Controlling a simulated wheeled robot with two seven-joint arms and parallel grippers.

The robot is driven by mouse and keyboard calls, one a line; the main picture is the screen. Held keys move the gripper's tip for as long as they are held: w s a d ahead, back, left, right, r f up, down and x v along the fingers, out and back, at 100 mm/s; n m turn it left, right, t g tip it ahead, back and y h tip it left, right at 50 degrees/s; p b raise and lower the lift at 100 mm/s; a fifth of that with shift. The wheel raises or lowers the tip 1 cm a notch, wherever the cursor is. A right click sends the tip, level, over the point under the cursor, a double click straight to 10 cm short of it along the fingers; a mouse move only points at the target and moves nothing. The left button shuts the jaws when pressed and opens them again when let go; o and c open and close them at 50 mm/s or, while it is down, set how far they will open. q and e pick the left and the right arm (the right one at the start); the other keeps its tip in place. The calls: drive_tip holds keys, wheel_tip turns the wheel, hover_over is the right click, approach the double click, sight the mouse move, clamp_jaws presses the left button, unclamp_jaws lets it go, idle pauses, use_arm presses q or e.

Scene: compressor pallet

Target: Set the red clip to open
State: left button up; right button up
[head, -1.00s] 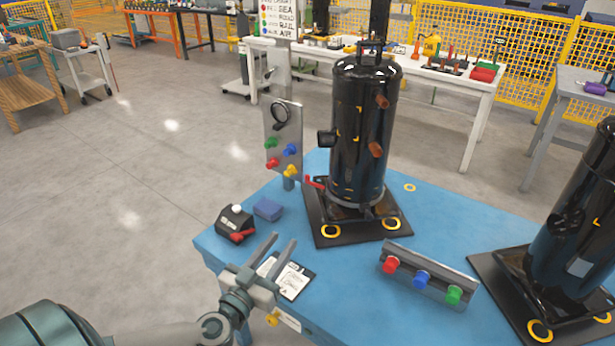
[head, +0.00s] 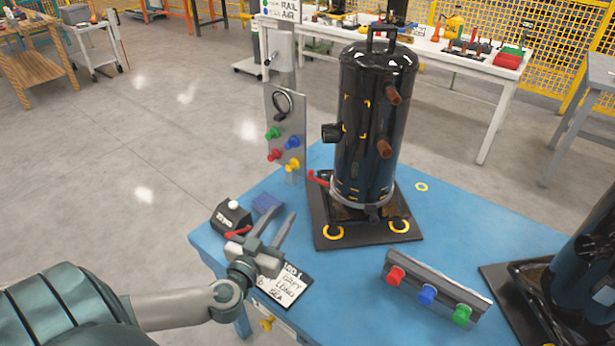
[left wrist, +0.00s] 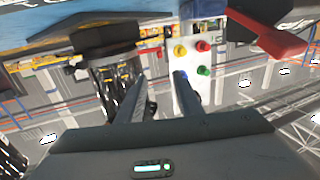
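The red clip (head: 318,178) sticks out to the left from the grey band low on the black compressor (head: 370,110), which stands on a black base plate. Whether the clip is latched is too small to tell. My left gripper (head: 278,226) is open and empty over the table's near left corner, in front of and left of the clip, not touching it. In the left wrist view its two fingers (left wrist: 166,92) are apart with nothing between them. That view is upside down; the compressor (left wrist: 118,85) is left of the fingers. My right gripper is not in view.
A black box (head: 230,215) with a white knob and red lever, a blue block (head: 267,204) and a label card (head: 285,285) lie close to my left gripper. An upright button panel (head: 285,125) stands behind. A button bar (head: 435,290) and second compressor (head: 585,255) are right.

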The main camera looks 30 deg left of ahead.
sight(309, 173)
use_arm(q)
drive_tip(key=shift+w, duration=0.1)
drive_tip(key=w+a, duration=0.1)
drive_tip(key=w, duration=0.4)
drive_tip(key=w+a, duration=0.1)
drive_tip(key=w, duration=0.5)
drive_tip(key=w+a, duration=0.1)
drive_tip(key=w, duration=0.5)
drive_tip(key=shift+a+b, duration=0.15)
drive_tip(key=shift+b, duration=0.2)
drive_tip(key=shift+c, duration=0.4)
clamp_jaws()
